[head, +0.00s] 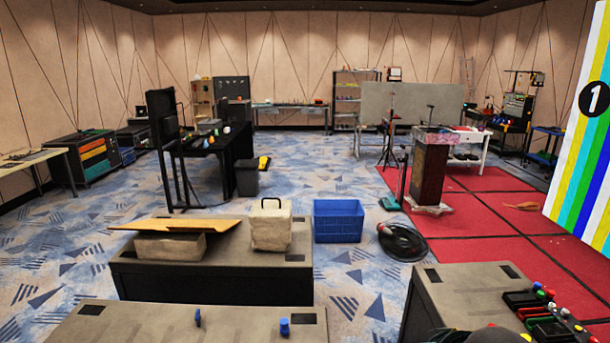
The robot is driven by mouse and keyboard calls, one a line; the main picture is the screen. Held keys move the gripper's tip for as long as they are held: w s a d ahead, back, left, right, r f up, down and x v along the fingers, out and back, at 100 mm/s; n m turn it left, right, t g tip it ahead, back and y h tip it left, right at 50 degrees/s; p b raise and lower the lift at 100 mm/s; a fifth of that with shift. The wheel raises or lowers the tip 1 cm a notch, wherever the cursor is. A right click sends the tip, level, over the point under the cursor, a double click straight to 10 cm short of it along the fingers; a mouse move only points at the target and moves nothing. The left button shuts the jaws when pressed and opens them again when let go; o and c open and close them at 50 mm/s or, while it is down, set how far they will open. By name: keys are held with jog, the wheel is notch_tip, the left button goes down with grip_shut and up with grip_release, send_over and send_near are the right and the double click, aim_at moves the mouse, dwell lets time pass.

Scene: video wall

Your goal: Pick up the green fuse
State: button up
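Small green pieces (550,330) show among coloured items on the dark-sided stand at the lower right. They are too small and crowded for me to tell which, if any, is the green fuse. Red, blue and white knobs or caps sit beside them on black holders (522,299). My gripper is not recognizable in the head view, so its state does not show. A dark rounded shape with a yellow edge (485,336) is cut off by the bottom edge, and I cannot tell what it is.
Two small blue items (284,327) stand on the near grey platform (130,325). Behind it, another platform (215,285) bears a board and a pale block (271,228). A blue crate (338,222) and coiled black cable (403,243) lie on the carpet. A striped screen (585,140) stands right.

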dwell(0.4)
jog(key=c, duration=2.4)
